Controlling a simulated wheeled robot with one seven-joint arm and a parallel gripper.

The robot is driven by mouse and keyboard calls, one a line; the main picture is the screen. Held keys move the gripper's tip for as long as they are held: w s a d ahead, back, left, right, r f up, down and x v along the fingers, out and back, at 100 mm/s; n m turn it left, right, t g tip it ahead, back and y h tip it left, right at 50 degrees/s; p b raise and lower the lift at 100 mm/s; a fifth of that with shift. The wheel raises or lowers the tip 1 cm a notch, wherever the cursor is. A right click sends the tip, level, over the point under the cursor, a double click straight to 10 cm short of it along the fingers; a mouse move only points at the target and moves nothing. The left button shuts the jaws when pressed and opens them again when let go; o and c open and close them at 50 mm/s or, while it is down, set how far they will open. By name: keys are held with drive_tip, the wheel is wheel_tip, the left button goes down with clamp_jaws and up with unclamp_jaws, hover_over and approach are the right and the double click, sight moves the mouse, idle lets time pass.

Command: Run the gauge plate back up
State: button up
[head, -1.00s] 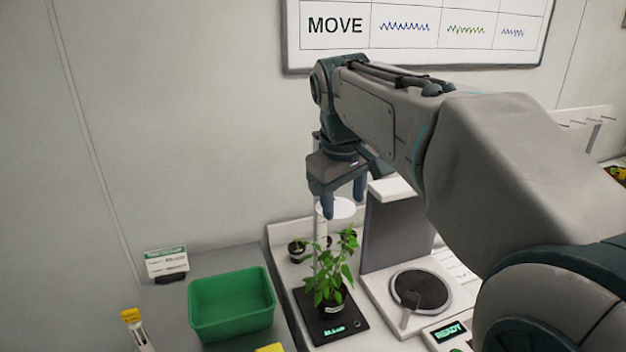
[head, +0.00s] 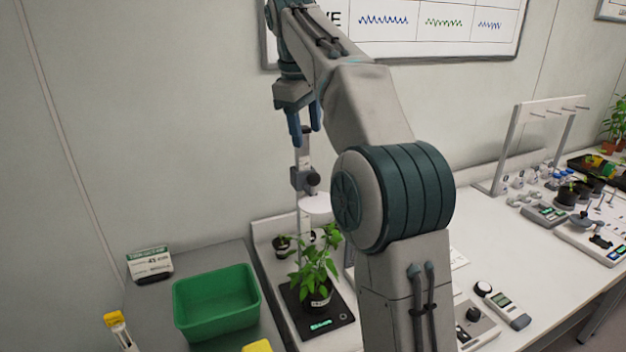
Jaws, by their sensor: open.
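The gauge plate (head: 318,205) is a white disc on a dark carriage with a round knob (head: 312,180), on an upright pale post (head: 304,150). It sits low on the post, just above the leafy tops of a potted plant (head: 317,268); I cannot tell whether it touches them. The plant stands on a black scale (head: 330,310) with a lit green display. My gripper (head: 305,133) is open and empty, pointing down. Its fingertips are above the carriage, near the top of the post and apart from the plate.
A green bin (head: 217,318) and a small sign (head: 149,264) stand at left. A small dark pot (head: 282,247) is behind the plant. My arm hides part of the bench at right. A clear-panelled stand (head: 535,140) and several instruments stand farther right.

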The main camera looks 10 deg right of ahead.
sight(312, 173)
drive_tip(key=f, duration=0.4)
drive_tip(key=w+d+f+b, duration=0.1)
drive_tip(key=f, duration=0.3)
drive_tip(key=f+b, duration=0.1)
drive_tip(key=f, duration=0.4)
drive_tip(key=shift+w+d+f, duration=0.1)
drive_tip(key=shift+w+d, duration=0.3)
